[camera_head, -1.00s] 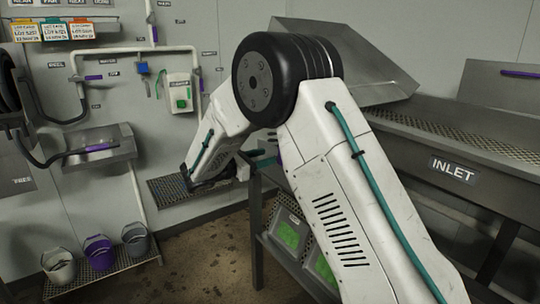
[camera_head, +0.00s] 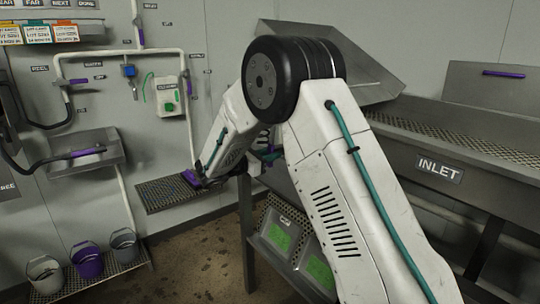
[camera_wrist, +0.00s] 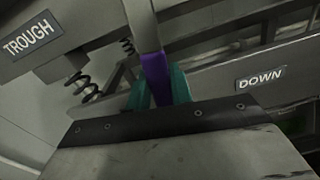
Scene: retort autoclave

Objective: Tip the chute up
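A metal bar with a purple grip (camera_wrist: 156,78) comes down from the top of the wrist view. My gripper (camera_wrist: 160,90) has teal fingers on both sides of the grip and looks shut on it. In the head view the grip is not clear, and my gripper (camera_head: 268,154) is mostly hidden behind my arm, with only a little teal showing. A sloped sheet-metal piece (camera_head: 350,62), which looks like the chute, rises behind my elbow. My arm hides its lower left part.
The metal trough marked INLET (camera_head: 490,190) runs along the right. The DOWN label (camera_wrist: 262,79) and TROUGH label (camera_wrist: 33,37) flank the grip. A grated wall shelf (camera_head: 165,196) is at left. Several buckets stand on a low rack (camera_head: 120,268). Floor shows between rack and table.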

